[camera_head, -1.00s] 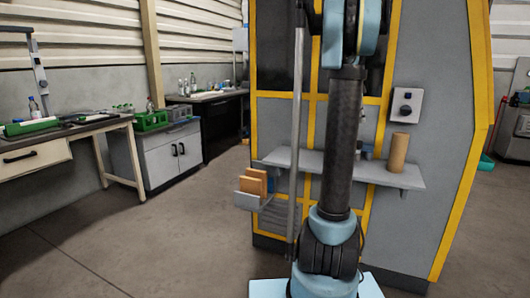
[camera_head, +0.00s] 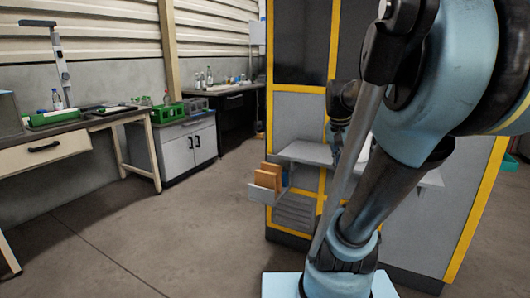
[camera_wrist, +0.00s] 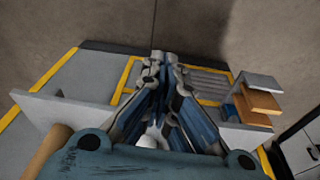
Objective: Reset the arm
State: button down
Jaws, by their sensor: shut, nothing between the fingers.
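My arm stands large in the right half of the head view, bent, with its upper links close to the camera. My gripper (camera_wrist: 165,56) shows in the wrist view with its two fingers brought together at the tips and nothing between them. In the head view my gripper (camera_head: 337,135) is small and partly hidden, in front of the grey machine (camera_head: 295,115) with yellow edging. It hangs near the machine's grey shelf (camera_head: 305,153); I cannot tell the exact gap.
A side tray (camera_head: 265,193) holding orange-brown boxes (camera_head: 268,176) sticks out from the machine's left. A brown cylinder (camera_wrist: 48,150) stands at left in the wrist view. A workbench (camera_head: 45,152) and white cabinet (camera_head: 187,150) stand at left. The floor between is clear.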

jog(key=s+a+f+n, duration=0.3)
jog(key=s+f, duration=0.3)
jog(key=s+a+f+n+y, duration=0.1)
jog(key=s+a+f+n, duration=0.2)
jog(key=s+f, duration=0.2)
notch_tip(320, 180, down, 2)
jog(key=shift+s+a+f+n+t+y, duration=0.2)
jog(key=shift+s+f+n+t+y, duration=0.1)
jog(key=shift+s+n, duration=0.1)
jog(key=shift+w+f, duration=0.15)
jog(key=shift+w, duration=0.3)
jog(key=c, duration=2.4)
grip_release()
